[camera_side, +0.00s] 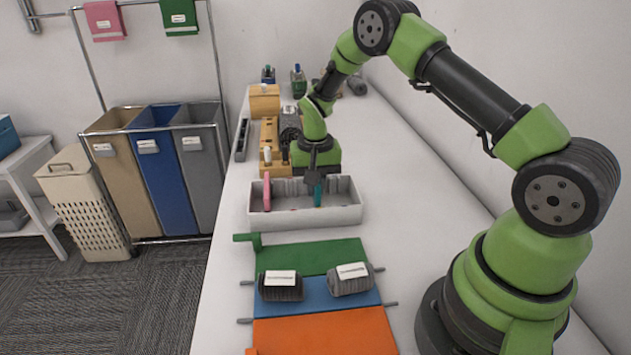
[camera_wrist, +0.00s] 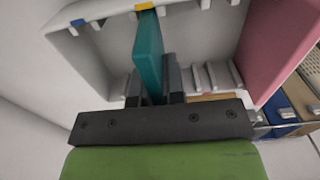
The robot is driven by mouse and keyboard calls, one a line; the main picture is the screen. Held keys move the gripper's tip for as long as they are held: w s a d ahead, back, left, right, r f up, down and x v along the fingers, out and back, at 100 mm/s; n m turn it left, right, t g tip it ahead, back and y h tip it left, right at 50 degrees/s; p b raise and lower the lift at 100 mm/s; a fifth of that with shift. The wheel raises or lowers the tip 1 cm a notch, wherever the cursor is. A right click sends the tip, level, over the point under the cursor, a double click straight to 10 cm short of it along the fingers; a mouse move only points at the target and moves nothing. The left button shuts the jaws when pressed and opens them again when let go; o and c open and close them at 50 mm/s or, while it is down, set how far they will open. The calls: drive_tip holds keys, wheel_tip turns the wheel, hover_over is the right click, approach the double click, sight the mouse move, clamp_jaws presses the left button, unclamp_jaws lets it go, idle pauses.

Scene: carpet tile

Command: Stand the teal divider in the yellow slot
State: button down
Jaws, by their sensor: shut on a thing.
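The teal divider (camera_wrist: 148,58) stands upright between the fingers of my gripper (camera_wrist: 155,85), which is shut on it. In the side view the divider (camera_side: 318,194) shows below my gripper (camera_side: 315,165), inside the right part of the grey slotted box (camera_side: 300,217). In the wrist view its far top end is at the yellow slot mark (camera_wrist: 146,6) on the box rim. Whether its lower edge sits in the slot is hidden.
A pink divider (camera_side: 267,191) stands in the box's left part. A blue mark (camera_wrist: 78,22) is on the rim. Wooden blocks (camera_side: 268,140) stand behind the box.

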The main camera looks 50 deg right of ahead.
drive_tip(key=shift+f, duration=0.8)
drive_tip(key=c, duration=1.1)
unclamp_jaws()
wheel_tip(320, 180, up, 10)
